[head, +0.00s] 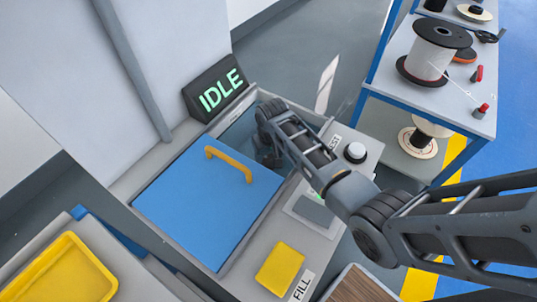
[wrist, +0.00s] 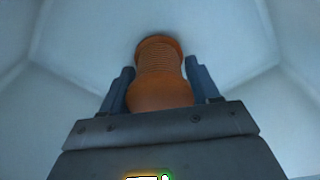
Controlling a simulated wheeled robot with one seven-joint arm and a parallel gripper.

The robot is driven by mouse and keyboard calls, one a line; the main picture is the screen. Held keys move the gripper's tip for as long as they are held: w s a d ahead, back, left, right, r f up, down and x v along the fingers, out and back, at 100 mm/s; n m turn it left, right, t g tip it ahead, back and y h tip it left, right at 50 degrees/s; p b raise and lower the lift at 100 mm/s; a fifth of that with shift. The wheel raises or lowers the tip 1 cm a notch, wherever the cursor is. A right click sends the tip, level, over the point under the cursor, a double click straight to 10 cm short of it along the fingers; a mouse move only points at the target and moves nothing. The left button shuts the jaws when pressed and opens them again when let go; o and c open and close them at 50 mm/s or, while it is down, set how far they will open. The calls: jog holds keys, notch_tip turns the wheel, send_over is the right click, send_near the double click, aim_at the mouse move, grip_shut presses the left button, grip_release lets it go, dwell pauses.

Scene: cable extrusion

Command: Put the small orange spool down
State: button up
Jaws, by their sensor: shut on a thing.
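The small orange spool (wrist: 159,72) shows in the wrist view, between the two fingers of my gripper (wrist: 160,88). My gripper is shut on it, with a finger on each side. The spool's far end is close to a pale grey surface; I cannot tell whether it touches. In the head view my gripper (head: 270,160) reaches down into the open part of the machine's bin, beside the blue lid (head: 205,215) with its yellow handle. The spool is hidden in the head view.
A dark sign (head: 217,92) reads IDLE behind the bin. A white round knob (head: 354,152) and a yellow flap (head: 280,268) marked FILL are on the machine's right side. A blue-framed shelf (head: 395,85) with spools stands at right. A yellow tray (head: 62,275) is at lower left.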

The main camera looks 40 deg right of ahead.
jog(key=o, duration=1.2)
jog(key=r, duration=0.4)
jog(key=s+r, duration=0.1)
jog(key=r, duration=0.3)
jog(key=r+p, duration=0.1)
jog(key=r, duration=0.3)
jog(key=shift+s+a, duration=0.2)
jog(key=shift+a, duration=0.1)
